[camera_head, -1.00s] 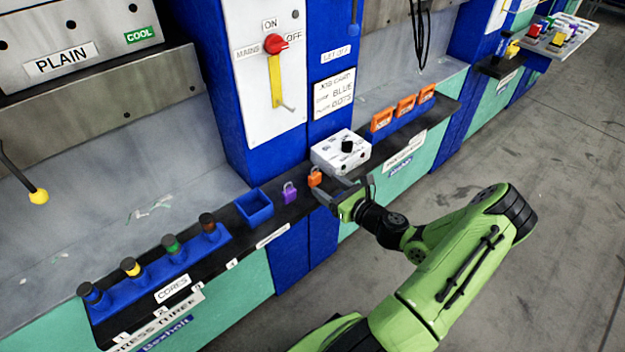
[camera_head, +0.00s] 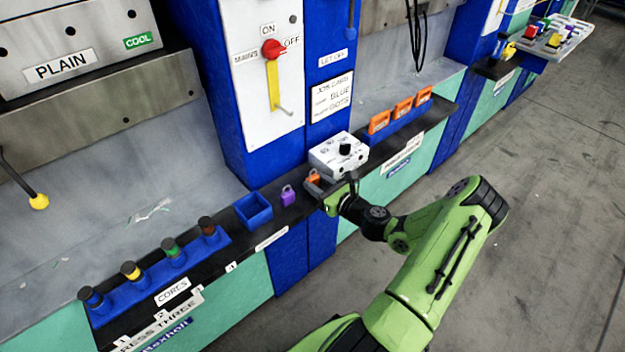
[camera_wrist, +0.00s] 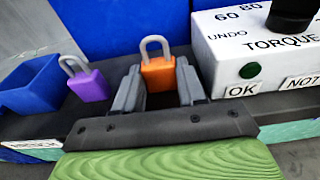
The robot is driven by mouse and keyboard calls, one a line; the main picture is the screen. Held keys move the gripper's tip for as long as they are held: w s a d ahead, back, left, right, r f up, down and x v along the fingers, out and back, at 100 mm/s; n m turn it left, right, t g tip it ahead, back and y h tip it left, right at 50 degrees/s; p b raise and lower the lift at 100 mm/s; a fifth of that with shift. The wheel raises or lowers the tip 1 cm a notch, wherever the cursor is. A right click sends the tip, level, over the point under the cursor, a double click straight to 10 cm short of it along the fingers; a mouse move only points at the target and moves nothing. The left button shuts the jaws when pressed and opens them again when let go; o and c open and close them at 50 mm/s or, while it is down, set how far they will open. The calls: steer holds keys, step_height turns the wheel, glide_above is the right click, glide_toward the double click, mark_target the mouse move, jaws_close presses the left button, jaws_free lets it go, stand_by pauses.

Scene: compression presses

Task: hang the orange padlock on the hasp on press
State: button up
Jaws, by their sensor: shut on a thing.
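The orange padlock (camera_head: 314,177) stands upright on the black ledge, its grey shackle pointing up. In the wrist view the orange padlock (camera_wrist: 159,73) sits between the two fingers of my gripper (camera_wrist: 158,90), which are shut on its body. In the head view my gripper (camera_head: 316,186) reaches the ledge from the right and partly hides the padlock. The press's white mains panel (camera_head: 257,57) is above and behind, with a red knob (camera_head: 272,48) and a yellow lever (camera_head: 273,84). A small grey metal piece (camera_head: 286,110), apparently the hasp, sticks out at the lever's lower end.
A purple padlock (camera_head: 288,195) stands just left of the orange one, beside a blue open bin (camera_head: 254,211). A white torque box (camera_head: 339,152) stands close on the right. Coloured cores (camera_head: 172,251) fill a rack at left. Space above the ledge is clear.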

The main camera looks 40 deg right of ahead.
mark_target(318, 176)
steer(key=shift+r+p, duration=1.6)
steer(key=shift+p, duration=0.1)
